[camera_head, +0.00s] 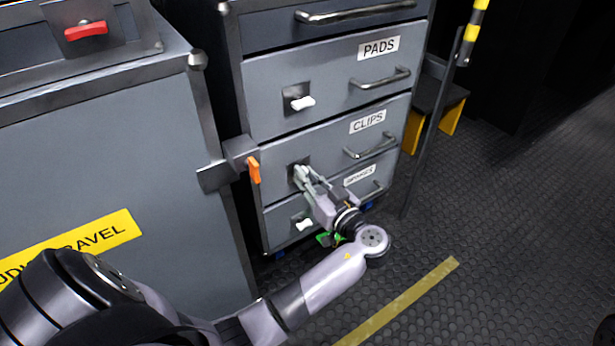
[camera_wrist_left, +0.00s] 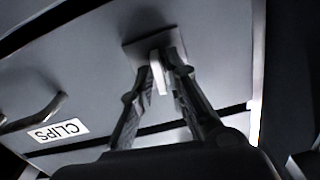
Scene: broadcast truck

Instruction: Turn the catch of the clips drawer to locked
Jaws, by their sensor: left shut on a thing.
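The clips drawer (camera_head: 318,151) is a grey drawer front with a CLIPS label and a bar handle (camera_head: 371,147), below the pads drawer. My left gripper (camera_head: 299,174) reaches up from below and is shut on the white catch at the left part of this drawer. In the left wrist view the catch (camera_wrist_left: 159,75) stands out from a square dark plate (camera_wrist_left: 138,48), between the two fingertips (camera_wrist_left: 161,65). In the head view the fingers mostly hide the catch, and I cannot tell its setting. The drawer looks flush with its neighbours. My right gripper is not in view.
The pads drawer (camera_head: 340,88) above and another drawer (camera_head: 277,232) below have white catches too. An orange latch (camera_head: 254,170) sticks out close left of the clips drawer, beside a grey case (camera_head: 100,170).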

